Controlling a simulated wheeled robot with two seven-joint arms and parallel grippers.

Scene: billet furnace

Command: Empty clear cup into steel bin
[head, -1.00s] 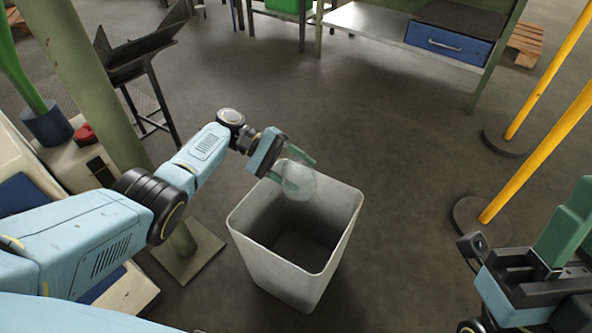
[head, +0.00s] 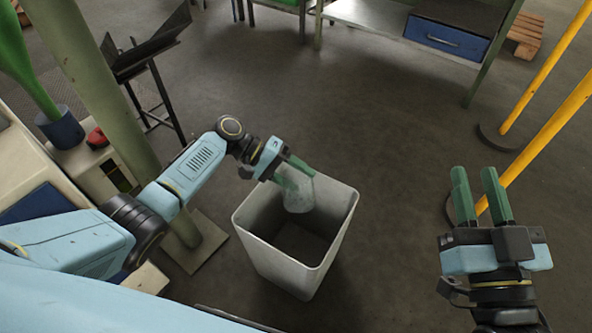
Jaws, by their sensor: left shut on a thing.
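The clear cup (head: 299,198) is see-through and hangs over the mouth of the steel bin, tilted. My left gripper (head: 296,172) is shut on it, with its green fingers on the cup's side. I cannot make out any contents in the cup. The steel bin (head: 297,272) is a tall, pale grey, open-topped square bin on the floor in the middle of the head view. Its visible inside looks dark and empty. My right gripper (head: 481,196) is at the right, apart from the bin, with its two green fingers spread and nothing between them.
A green post (head: 110,95) stands left of the bin, with a dark stand (head: 150,75) behind it. Yellow posts (head: 545,130) stand at the right. A workbench with a blue drawer (head: 446,38) is at the back. The floor between is clear.

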